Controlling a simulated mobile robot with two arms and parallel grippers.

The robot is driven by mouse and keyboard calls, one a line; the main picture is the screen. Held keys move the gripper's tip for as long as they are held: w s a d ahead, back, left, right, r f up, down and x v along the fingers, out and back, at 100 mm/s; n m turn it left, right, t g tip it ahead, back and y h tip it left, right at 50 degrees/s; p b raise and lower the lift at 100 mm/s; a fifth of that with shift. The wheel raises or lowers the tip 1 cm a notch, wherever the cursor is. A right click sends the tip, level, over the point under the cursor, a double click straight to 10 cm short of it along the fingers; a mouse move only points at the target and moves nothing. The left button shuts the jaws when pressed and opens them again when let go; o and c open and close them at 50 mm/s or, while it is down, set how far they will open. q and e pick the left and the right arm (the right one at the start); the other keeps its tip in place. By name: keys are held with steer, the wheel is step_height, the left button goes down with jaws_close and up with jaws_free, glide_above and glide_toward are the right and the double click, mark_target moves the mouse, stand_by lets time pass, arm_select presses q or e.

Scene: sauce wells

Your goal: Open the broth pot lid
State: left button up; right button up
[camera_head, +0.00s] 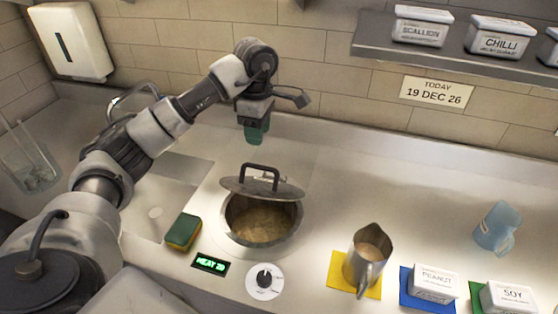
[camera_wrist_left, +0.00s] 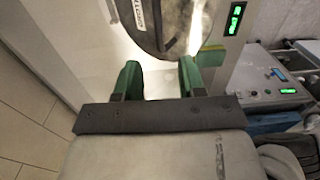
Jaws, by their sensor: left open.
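The broth pot (camera_head: 232,232) is a round well sunk in the steel counter, with brownish broth showing in its front part. Its grey metal lid (camera_head: 290,191) with a black bar handle (camera_head: 260,168) is tilted over the back of the opening, leaving the front uncovered. The lid also shows as a dark disc at the top of the left wrist view (camera_wrist_left: 172,25). My left gripper (camera_head: 257,136) is open and empty, above and behind the lid, apart from it. Its green fingers show apart in the wrist view (camera_wrist_left: 160,80). My right gripper is not in view.
A green and yellow sponge (camera_head: 183,232), a green-lit display (camera_head: 210,262) and a dial (camera_head: 264,281) lie in front of the pot. A metal jug (camera_head: 366,258) stands on a yellow mat to the right. A shelf (camera_head: 385,47) with labelled tubs overhangs the back right.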

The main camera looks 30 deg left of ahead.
arm_select(q)
steer(key=p, duration=0.2)
glide_above(259, 166)
steer(key=a, duration=0.1)
step_height(259, 166, down, 5)
steer(key=shift+w+f, duration=0.15)
steer(key=f, duration=0.1)
steer(key=d+f, duration=0.1)
steer(key=f, duration=0.1)
steer(key=shift+f, duration=0.15)
steer(key=shift+a+f+p, duration=0.2)
steer(key=shift+f+p, duration=0.1)
steer(key=shift+f, duration=0.2)
steer(key=c, duration=0.5)
steer(key=shift+c, duration=1.1)
jaws_close()
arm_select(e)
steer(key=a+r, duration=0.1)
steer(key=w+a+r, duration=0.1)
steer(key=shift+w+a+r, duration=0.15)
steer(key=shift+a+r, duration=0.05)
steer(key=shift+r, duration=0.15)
